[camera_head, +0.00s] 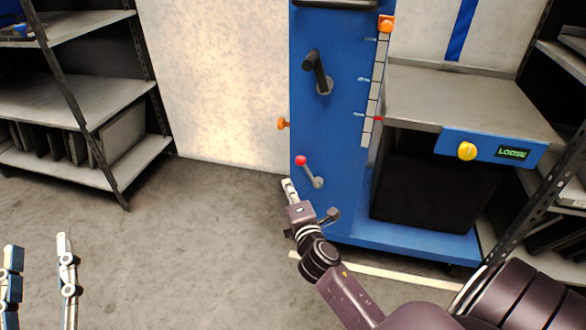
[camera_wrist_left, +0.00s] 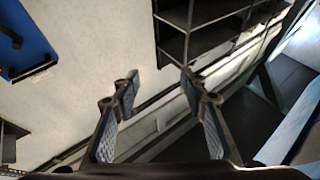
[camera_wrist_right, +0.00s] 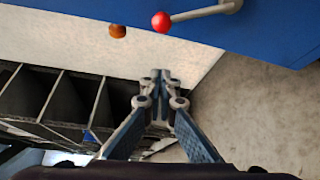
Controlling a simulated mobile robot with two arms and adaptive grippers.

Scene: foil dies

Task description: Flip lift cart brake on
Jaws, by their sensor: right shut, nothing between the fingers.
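The blue lift cart (camera_head: 330,130) stands in the middle of the head view. Its lever with a red ball knob (camera_head: 301,160) sits low on the blue face, the knob up and left of the grey pivot (camera_head: 318,182). The red knob also shows in the right wrist view (camera_wrist_right: 161,22), beyond the fingertips. My right gripper (camera_head: 287,184) is shut and empty, just below and left of the lever, apparently apart from it. Its fingertips meet in the right wrist view (camera_wrist_right: 160,76). My left gripper (camera_head: 38,248) is open and empty at the lower left, over the floor.
An orange knob (camera_head: 283,123) sticks out from the cart's left edge. A black crank handle (camera_head: 317,72) is higher up. A blue panel with a yellow knob (camera_head: 467,151) and a display reading LOOSE (camera_head: 513,153) is at right. Shelves (camera_head: 70,100) stand left; floor between is clear.

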